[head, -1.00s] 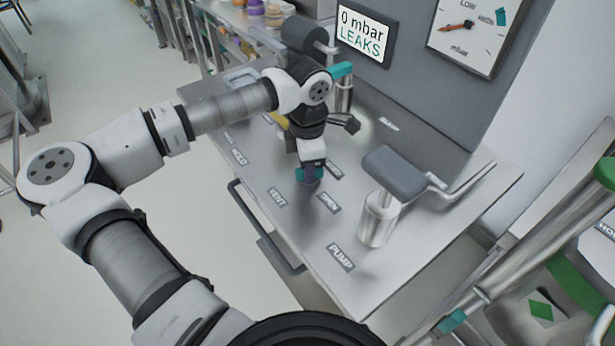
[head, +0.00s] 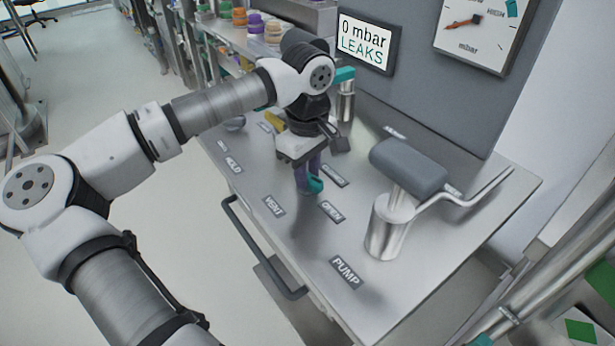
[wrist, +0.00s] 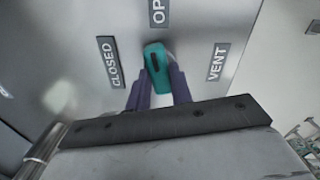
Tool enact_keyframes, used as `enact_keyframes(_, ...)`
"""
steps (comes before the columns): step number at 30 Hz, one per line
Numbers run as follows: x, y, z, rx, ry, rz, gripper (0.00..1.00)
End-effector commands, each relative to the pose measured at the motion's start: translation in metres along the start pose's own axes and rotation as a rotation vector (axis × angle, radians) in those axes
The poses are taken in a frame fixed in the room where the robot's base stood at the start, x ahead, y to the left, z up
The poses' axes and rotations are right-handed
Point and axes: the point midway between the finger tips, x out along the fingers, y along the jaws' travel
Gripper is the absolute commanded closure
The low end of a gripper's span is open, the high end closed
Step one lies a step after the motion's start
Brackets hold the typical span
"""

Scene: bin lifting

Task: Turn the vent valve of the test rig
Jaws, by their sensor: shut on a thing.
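The vent valve has a small teal handle (head: 314,185) on the steel bench top, near the VENT (head: 273,207), OPEN (head: 330,211) and CLOSED labels. My gripper (head: 307,180) points down over it with purple fingers. In the wrist view the teal handle (wrist: 157,68) sits between the two fingertips (wrist: 159,84), and the gripper is shut on it. The handle's dark slot points roughly toward the OPEN label (wrist: 158,12), with the CLOSED label (wrist: 111,62) to the left and the VENT label (wrist: 217,62) to the right. The valve's base is hidden.
A pump with a grey padded handle (head: 408,165) stands to the right, beside the PUMP label (head: 345,271). A display (head: 364,43) reads 0 mbar LEAKS. A dial gauge (head: 482,32) hangs on the back panel. A rail (head: 262,250) runs along the bench's front edge.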

Motion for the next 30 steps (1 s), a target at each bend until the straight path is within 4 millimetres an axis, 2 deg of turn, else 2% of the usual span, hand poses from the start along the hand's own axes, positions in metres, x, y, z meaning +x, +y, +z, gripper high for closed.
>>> enact_keyframes(12,-0.0001,0.0004,0.0,0.199,0.0,0.001,1.0)
enact_keyframes(29,-0.001,0.0005,-0.0002,0.231,0.001,0.002,1.0)
enact_keyframes(30,-0.001,0.0005,-0.0002,0.231,0.001,0.002,0.77)
